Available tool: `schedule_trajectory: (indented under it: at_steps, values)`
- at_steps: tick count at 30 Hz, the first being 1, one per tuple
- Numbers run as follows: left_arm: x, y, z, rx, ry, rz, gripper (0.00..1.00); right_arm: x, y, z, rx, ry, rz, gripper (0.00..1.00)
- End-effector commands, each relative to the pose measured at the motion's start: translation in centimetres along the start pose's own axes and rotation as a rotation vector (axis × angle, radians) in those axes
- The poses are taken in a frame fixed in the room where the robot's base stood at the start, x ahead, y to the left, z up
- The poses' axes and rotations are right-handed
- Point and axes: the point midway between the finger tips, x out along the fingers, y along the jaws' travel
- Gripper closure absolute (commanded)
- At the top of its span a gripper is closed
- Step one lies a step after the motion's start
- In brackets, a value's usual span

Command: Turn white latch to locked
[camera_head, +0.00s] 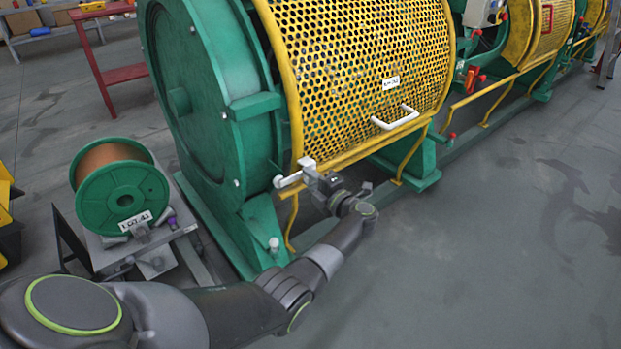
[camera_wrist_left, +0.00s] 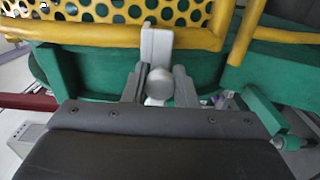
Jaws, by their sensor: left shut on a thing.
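The white latch (camera_head: 289,179) sits at the lower left corner of the yellow perforated guard (camera_head: 365,60) on the green machine. In the head view its arm points left and a little down, with a rounded knob at its end. My left gripper (camera_head: 310,176) is at the latch, reaching in from the lower right. In the left wrist view the latch (camera_wrist_left: 156,48) rises upright with its round knob between the two fingers of my left gripper (camera_wrist_left: 158,90), which is shut on it. The fingers partly hide the latch's lower part. My right gripper is in neither view.
A green spool (camera_head: 122,195) with a label stands on a grey stand at the left. A white handle (camera_head: 396,118) is on the guard. A red table (camera_head: 112,75) stands at the back left. The grey floor at the right is clear.

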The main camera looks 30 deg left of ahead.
Motion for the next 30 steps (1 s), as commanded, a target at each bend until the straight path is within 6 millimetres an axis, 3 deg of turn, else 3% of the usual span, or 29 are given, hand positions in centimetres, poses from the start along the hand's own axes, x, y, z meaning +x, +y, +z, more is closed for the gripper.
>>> schedule_trajectory:
  at_steps: [10, 11, 16, 30]
  values:
    - [-0.05, -0.09, 0.06, 0.012, -0.003, 0.000, 1.00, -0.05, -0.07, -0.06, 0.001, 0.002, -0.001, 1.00]
    - [-0.05, -0.09, 0.06, 0.012, -0.003, 0.000, 0.73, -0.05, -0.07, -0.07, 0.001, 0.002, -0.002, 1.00]
    - [-0.03, -0.10, 0.03, 0.010, -0.002, 0.000, 0.53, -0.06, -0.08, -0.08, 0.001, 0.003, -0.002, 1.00]
    - [-0.85, -0.02, -0.04, 0.007, -0.004, -0.002, 0.53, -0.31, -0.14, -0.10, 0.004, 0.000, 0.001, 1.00]
